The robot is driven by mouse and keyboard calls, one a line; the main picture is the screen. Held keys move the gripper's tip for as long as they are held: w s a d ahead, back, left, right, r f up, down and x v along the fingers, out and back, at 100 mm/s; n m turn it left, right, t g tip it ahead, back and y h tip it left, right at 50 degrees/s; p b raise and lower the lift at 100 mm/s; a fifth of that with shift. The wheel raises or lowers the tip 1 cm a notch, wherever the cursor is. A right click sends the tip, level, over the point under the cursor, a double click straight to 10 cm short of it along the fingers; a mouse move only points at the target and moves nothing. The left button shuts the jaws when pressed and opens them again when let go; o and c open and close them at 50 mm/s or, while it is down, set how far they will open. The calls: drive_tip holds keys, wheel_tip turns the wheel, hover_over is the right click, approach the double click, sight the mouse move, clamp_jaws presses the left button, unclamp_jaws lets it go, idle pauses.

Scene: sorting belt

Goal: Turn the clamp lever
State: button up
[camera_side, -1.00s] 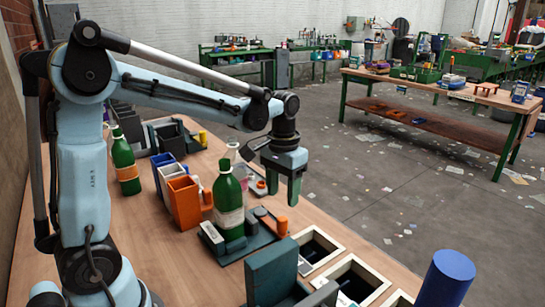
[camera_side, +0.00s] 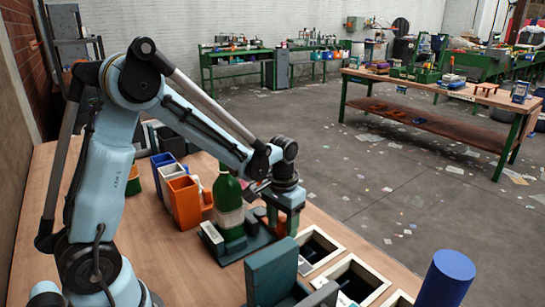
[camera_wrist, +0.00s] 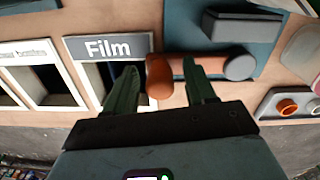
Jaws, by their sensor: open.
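The clamp lever is an orange bar with a rounded knob (camera_wrist: 160,76), running to a dark round pivot cap (camera_wrist: 241,67) in the wrist view. In the side view my gripper (camera_side: 283,228) is low over the plate, just right of a green bottle (camera_side: 229,205) standing there.
A framed bin opening labelled "Film" (camera_wrist: 110,45) lies beside the knob, with another opening (camera_wrist: 45,85) to its left. A grey panel with coloured buttons (camera_wrist: 288,107) is at right. Orange (camera_side: 185,203) and white containers stand behind the bottle. A blue cylinder (camera_side: 447,275) stands front right.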

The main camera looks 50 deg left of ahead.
clamp_jaws()
drive_tip(key=shift+w, duration=0.15)
drive_tip(key=w+n, duration=0.2)
drive_tip(key=n, duration=0.1)
drive_tip(key=shift+w+a, duration=0.2)
drive_tip(key=shift+w, duration=0.1)
drive_tip(key=w+n, duration=0.1)
drive_tip(key=n, duration=0.1)
drive_tip(key=w+a+n, duration=0.1)
drive_tip(key=n, duration=0.1)
drive_tip(key=shift+w+a, duration=0.2)
drive_tip(key=shift+w, duration=0.15)
drive_tip(key=w+a+n, duration=0.2)
drive_tip(key=n, duration=0.1)
drive_tip(key=shift+n, duration=0.3)
drive_tip(key=shift+w+a+n, duration=0.35)
drive_tip(key=shift+a+n, duration=0.3)
drive_tip(key=shift+n, duration=0.25)
drive_tip(key=shift+w+a+n, duration=0.35)
drive_tip(key=shift+a+n, duration=0.3)
drive_tip(key=shift+n, duration=0.25)
drive_tip(key=shift+a, duration=0.1)
unclamp_jaws()
